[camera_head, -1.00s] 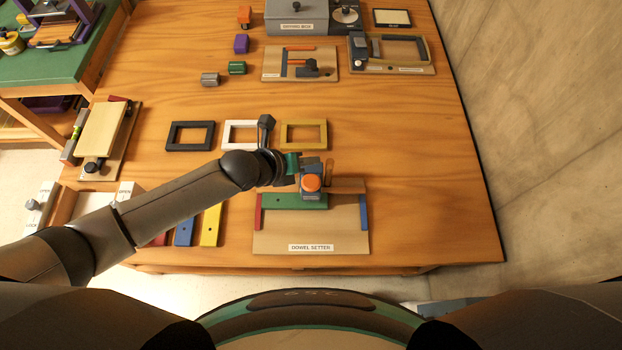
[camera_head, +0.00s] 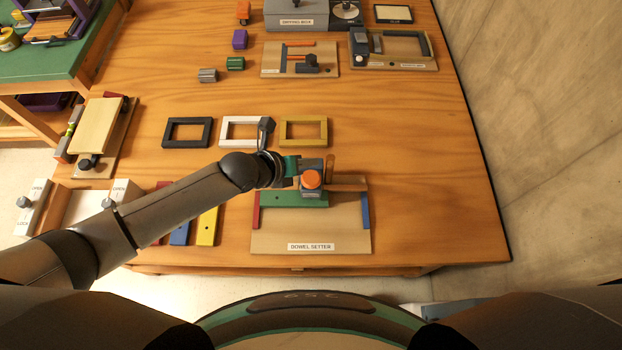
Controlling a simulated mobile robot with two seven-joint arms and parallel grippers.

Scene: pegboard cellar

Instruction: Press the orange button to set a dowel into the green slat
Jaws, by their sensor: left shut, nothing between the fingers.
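The dowel setter is a pale wooden board (camera_head: 340,230) near the table's front edge, with a red strip at its left and a blue strip at its right. The green slat (camera_head: 290,200) lies along its back part, with a dark hole visible left of the setter head. The orange button (camera_head: 312,179) sits on top of the grey-blue setter head, above the slat's right part. My left gripper (camera_head: 304,167) is shut and empty, just behind and left of the button. I cannot tell if it touches. My right gripper is out of view.
Black (camera_head: 168,132), white (camera_head: 225,130) and yellow (camera_head: 282,131) frames lie behind the arm. Red, blue and yellow slats (camera_head: 207,226) lie left of the setter, partly under my arm. The table is clear to the right of the setter.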

